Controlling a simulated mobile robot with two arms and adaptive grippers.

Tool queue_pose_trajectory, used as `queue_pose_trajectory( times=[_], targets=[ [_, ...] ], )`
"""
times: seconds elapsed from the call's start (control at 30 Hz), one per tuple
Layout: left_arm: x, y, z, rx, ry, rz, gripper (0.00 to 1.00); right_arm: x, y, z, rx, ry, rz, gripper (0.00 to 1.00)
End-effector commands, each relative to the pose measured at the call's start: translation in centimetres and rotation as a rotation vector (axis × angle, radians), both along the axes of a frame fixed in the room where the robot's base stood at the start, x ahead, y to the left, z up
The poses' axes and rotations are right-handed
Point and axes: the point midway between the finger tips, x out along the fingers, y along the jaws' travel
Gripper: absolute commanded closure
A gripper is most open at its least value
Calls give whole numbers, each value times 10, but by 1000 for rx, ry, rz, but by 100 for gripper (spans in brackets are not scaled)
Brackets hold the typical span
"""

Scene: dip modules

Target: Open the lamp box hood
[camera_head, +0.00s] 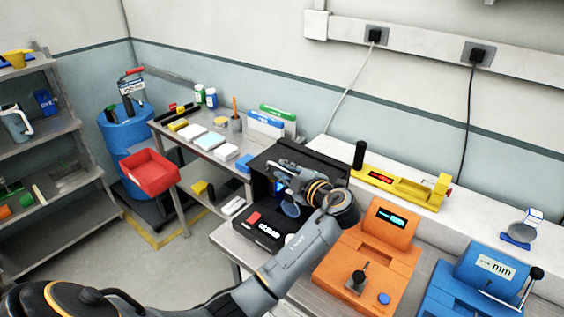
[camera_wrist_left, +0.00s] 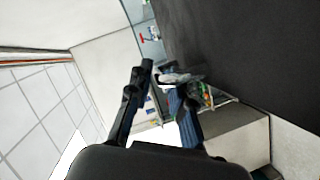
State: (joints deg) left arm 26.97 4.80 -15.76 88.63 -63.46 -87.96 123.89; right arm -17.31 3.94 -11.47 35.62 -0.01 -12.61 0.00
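The lamp box is black, in the middle of the head view. Its low front part (camera_head: 262,236) carries a red button and a "CLEAR" label. The dark hood (camera_head: 316,157) stands above and behind this front part; its exact angle is hard to tell. My left gripper (camera_head: 281,172) is in front of the hood, its arm reaching over the box's right side. In the left wrist view its two fingers (camera_wrist_left: 165,88) are apart, next to a large dark panel (camera_wrist_left: 245,50), which looks like the hood. Whether they touch it is unclear. My right gripper is not in view.
An orange device (camera_head: 368,255) and a blue device (camera_head: 478,283) stand right of the lamp box. A yellow device (camera_head: 402,187) is behind them. A side table (camera_head: 195,150) with small items, a red bin (camera_head: 150,173) and a blue drum (camera_head: 124,140) are to the left.

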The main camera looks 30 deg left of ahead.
Motion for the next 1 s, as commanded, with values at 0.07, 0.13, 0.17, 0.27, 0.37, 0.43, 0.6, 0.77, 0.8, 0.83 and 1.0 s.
queue_pose_trajectory(
  times=[0.07,0.13,0.17,0.27,0.37,0.43,0.6,0.77,0.8,0.83,1.0],
  targets=[
    [4,8,1,3,0,0,79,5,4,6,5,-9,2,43],
    [5,12,-1,1,1,1,79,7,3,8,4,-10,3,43],
    [6,13,-2,0,1,0,79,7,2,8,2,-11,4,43],
    [7,15,-4,-1,-1,-1,79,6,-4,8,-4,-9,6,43],
    [7,15,-4,-1,-1,-1,79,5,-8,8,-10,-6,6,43],
    [7,15,-4,-1,-1,-1,79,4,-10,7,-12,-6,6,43],
    [7,15,-4,-1,-1,-1,100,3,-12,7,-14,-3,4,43],
    [7,15,-4,-1,1,0,100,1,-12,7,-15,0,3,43],
    [7,15,-4,-1,1,0,100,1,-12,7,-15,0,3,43],
    [7,15,-4,-1,1,0,100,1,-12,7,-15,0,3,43],
    [7,16,-4,-2,10,1,100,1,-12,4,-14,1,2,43]
  ],
)
